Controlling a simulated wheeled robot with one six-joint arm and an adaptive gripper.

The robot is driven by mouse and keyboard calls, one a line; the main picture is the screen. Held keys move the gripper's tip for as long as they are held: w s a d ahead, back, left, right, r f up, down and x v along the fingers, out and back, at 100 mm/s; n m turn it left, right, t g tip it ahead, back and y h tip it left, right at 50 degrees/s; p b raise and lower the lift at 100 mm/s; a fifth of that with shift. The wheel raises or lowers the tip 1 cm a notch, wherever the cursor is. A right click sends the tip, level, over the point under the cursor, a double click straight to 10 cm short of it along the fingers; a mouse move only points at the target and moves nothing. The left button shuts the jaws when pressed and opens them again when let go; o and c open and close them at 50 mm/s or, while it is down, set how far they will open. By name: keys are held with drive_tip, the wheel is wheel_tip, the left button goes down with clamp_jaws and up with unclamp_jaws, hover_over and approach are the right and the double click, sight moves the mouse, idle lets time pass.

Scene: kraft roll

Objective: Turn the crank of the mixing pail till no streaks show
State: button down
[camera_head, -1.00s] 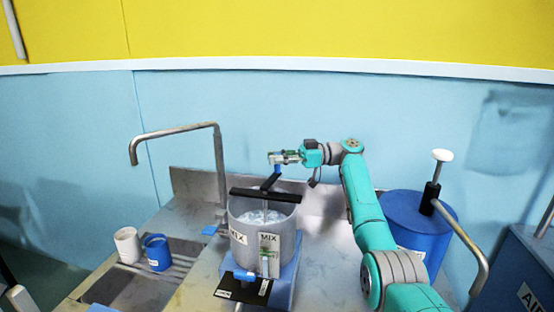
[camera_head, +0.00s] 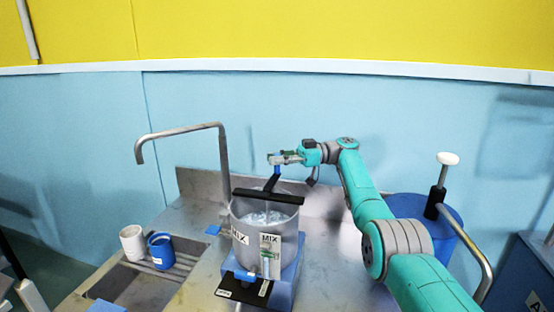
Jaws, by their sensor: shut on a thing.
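The mixing pail (camera_head: 243,228) is grey with MIX labels and stands on a blue base on the steel counter. A black bar (camera_head: 250,195) spans its rim. The crank (camera_head: 271,183) is a short black arm above this bar, angled toward the back right, with an upright blue handle (camera_head: 277,171) at its end. My gripper (camera_head: 276,159) reaches in from the right and is shut on the top of the blue handle. The pail holds a pale grey-blue mix (camera_head: 265,217) with lighter streaks visible. The bar and front wall hide part of the mix.
A white cup (camera_head: 132,243) and a blue cup (camera_head: 160,251) stand on the drain grate at left. A bent steel tap (camera_head: 180,130) rises behind them. A blue drum (camera_head: 450,222) with a white-knobbed pump (camera_head: 447,158) stands at right, behind my arm.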

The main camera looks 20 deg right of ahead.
drive_tip(key=c, duration=1)
unclamp_jaws()
drive_tip(key=shift+c, duration=0.2)
wheel_tip(320, 180, up, 10)
drive_tip(key=shift+f, duration=0.1)
drive_tip(key=shift+c, duration=0.2)
